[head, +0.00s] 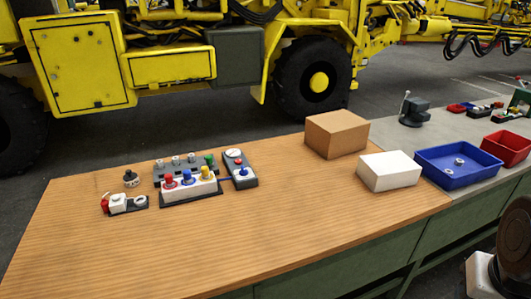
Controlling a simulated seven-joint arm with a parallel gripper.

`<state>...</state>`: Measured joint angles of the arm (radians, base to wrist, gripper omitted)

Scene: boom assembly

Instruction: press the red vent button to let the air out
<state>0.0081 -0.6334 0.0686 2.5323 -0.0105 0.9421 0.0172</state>
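A white block (191,190) on the left half of the wooden table carries a red button (168,178), a blue button (187,177) and a yellow button (205,173) in a row. To its left, a small dark-based unit (141,203) has a white body with a red part (105,204) at its left end. I cannot tell which red piece is the vent button, or whether either is pressed. My gripper is not in view; a dark, rounded part at the lower right edge may belong to my arm. Nothing touches the buttons.
Behind the white block are a grey strip with several knobs (176,162) and a dark box with a blue knob (243,172). A cardboard box (337,133), white box (389,171) and blue tray (438,180) stand to the right. The table's front is clear.

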